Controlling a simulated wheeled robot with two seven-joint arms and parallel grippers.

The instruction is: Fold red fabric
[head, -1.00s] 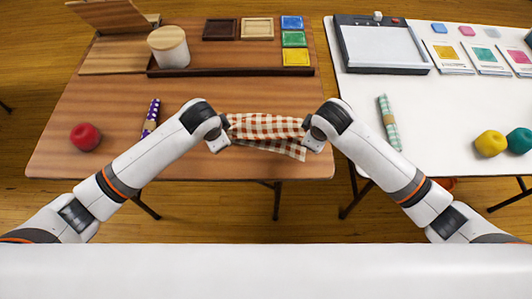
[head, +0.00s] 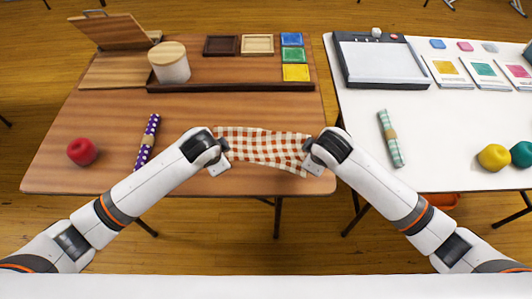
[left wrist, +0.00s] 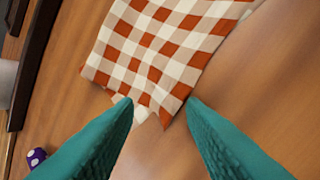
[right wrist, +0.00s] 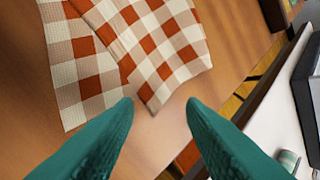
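The red-and-white checked fabric (head: 262,146) lies on the front right part of the wooden table, in a strip with layers overlapping. My left gripper (head: 220,166) is at its left end; in the left wrist view its fingers (left wrist: 159,101) are apart, with a fabric corner (left wrist: 160,60) between and beyond the tips. My right gripper (head: 311,167) is at its right end; in the right wrist view its fingers (right wrist: 160,101) are also apart, with a corner of the upper layer (right wrist: 165,50) by the left tip. A lower layer shows beside it. Neither finger pair is closed on cloth.
On the wooden table (head: 110,115) are a red ball-like item (head: 82,151), a purple dotted roll (head: 148,142), a lidded jar (head: 170,64) and a dark tray (head: 220,87). A white table (head: 445,130) stands right, across a gap, with a green checked roll (head: 391,138).

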